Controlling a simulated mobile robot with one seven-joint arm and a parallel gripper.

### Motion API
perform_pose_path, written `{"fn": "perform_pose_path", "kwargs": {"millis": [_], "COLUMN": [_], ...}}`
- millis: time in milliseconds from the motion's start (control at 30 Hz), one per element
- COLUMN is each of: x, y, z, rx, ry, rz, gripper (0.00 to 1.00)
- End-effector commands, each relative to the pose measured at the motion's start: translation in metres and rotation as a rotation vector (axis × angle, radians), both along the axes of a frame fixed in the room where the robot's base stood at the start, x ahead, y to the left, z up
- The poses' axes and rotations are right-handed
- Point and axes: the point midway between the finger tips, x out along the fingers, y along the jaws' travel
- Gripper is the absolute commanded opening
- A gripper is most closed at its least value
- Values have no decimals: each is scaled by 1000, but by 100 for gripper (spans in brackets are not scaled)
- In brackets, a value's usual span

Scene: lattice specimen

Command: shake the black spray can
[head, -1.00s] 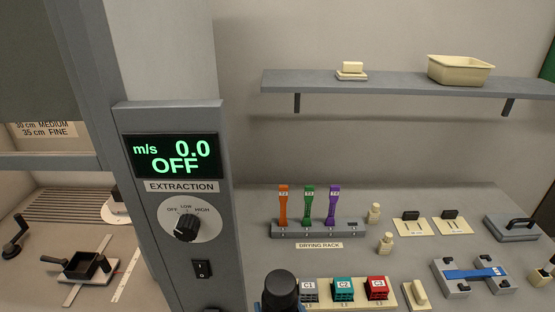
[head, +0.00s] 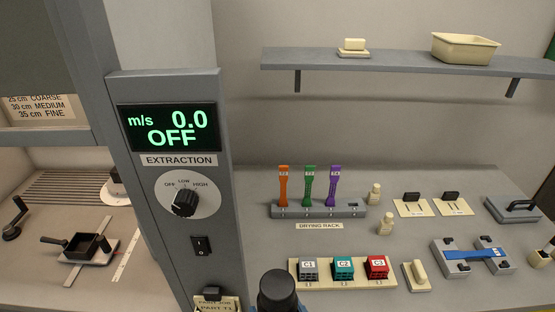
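I cannot identify a black spray can in the head view. A dark rounded cylinder with blue edges shows at the bottom centre; it may be part of my own arm, and its lower part is cut off by the frame. My gripper is not in view.
An extraction panel (head: 166,128) reading OFF stands left of centre. On the bench are a drying rack (head: 345,211) with coloured strips, a tray with blocks C1, C2 and C3 (head: 377,267), and a blue-barred fixture (head: 472,254). A wall shelf (head: 400,62) holds a cream basin (head: 465,49).

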Motion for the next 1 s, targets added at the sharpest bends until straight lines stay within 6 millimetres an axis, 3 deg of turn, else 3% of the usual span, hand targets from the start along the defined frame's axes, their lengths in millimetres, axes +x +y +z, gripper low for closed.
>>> {"fn": "perform_pose_path", "kwargs": {"millis": [67,167,233,267,367,433,467,567,633,667,767,800,1000], "x": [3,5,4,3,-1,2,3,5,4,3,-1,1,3], "y": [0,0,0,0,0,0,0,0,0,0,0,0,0], "z": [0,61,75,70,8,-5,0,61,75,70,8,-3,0], "rx": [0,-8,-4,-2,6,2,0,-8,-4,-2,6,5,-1], "ry": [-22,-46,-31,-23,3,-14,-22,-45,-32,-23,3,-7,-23], "rz": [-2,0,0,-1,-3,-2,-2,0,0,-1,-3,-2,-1], "gripper": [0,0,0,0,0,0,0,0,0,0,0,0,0]}}
